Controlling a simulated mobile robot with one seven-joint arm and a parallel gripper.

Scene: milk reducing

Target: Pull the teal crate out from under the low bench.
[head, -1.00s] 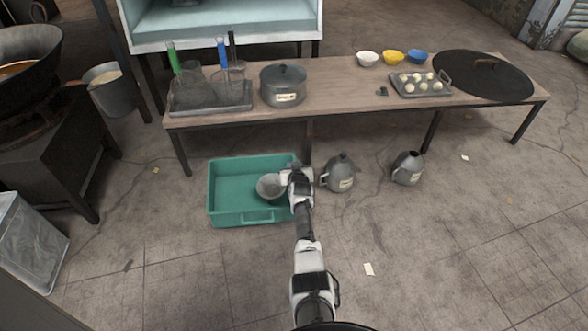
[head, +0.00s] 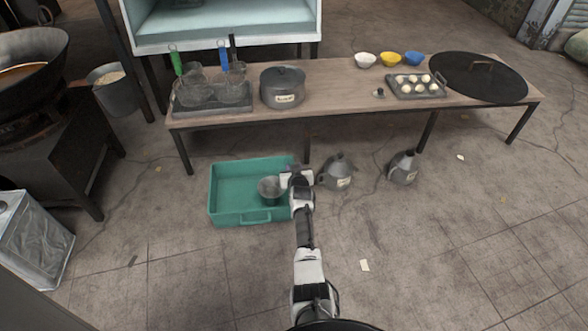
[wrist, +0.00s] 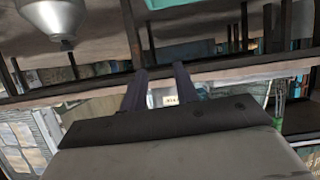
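The teal crate (head: 229,218) stands on the floor at the front of the low bench (head: 340,101), left of my gripper in the head view. How much of its far end is under the bench top is hard to tell. A grey metal cup (head: 269,188) is inside it at the right. My gripper (head: 298,172) is by the crate's right side; its fingertips are unclear there. In the wrist view, which looks upside down, the fingers (wrist: 160,78) are apart with nothing held between them. A teal surface, likely the crate (wrist: 190,20), shows at the top there.
A grey jug (head: 337,173) stands close right of my gripper, and another jug (head: 403,168) farther right. Bench legs (head: 307,140) stand close behind. Glass containers, a lidded pot (head: 282,88), bowls and a tray (head: 415,86) are on the bench. Floor in front of the crate is clear.

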